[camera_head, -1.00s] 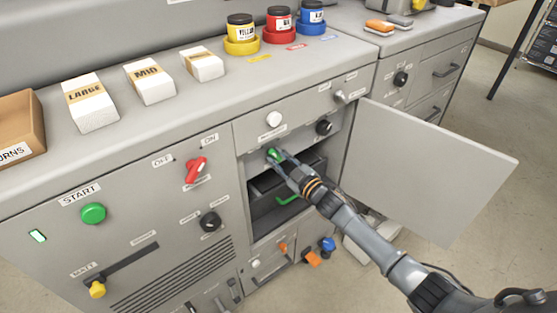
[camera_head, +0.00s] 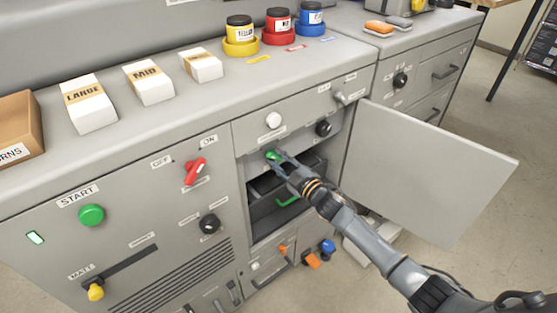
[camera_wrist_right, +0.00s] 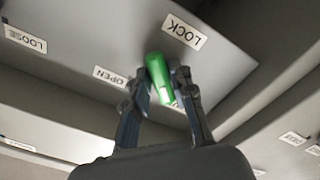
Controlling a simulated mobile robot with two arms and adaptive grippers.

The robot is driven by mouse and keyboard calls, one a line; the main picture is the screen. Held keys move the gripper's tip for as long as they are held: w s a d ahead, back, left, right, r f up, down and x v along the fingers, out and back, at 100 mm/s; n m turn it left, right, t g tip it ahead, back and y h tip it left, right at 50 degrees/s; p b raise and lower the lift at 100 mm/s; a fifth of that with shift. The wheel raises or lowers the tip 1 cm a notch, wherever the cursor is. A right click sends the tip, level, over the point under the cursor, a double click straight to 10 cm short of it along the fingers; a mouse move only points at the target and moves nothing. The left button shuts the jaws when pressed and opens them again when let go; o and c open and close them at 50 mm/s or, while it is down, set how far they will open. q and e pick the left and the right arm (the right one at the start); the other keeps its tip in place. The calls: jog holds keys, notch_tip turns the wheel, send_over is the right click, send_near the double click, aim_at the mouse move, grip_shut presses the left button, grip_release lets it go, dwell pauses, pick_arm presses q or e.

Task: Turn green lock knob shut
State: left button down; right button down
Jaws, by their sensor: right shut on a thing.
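The green lock knob (camera_head: 271,155) sits on the panel inside the open compartment, above the drawer. In the right wrist view the knob (camera_wrist_right: 157,72) stands between my two fingers, below a LOCK label (camera_wrist_right: 184,31). An OPEN label (camera_wrist_right: 110,76) is to its left, and another label to its right is mostly hidden by a finger. The knob's bar is slightly tilted in that view. My right gripper (camera_head: 276,160) is shut on the knob, and the fingers cover part of it in the head view. My left gripper is not in view.
The open cabinet door (camera_head: 430,170) stands right of my right arm. A dark drawer with a green handle (camera_head: 288,200) lies just below the gripper. A red switch (camera_head: 195,171) is on the left panel.

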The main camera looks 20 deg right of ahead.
jog(key=c, duration=1.1)
grip_release()
jog(key=shift+c, duration=0.2)
jog(key=v, duration=1.2)
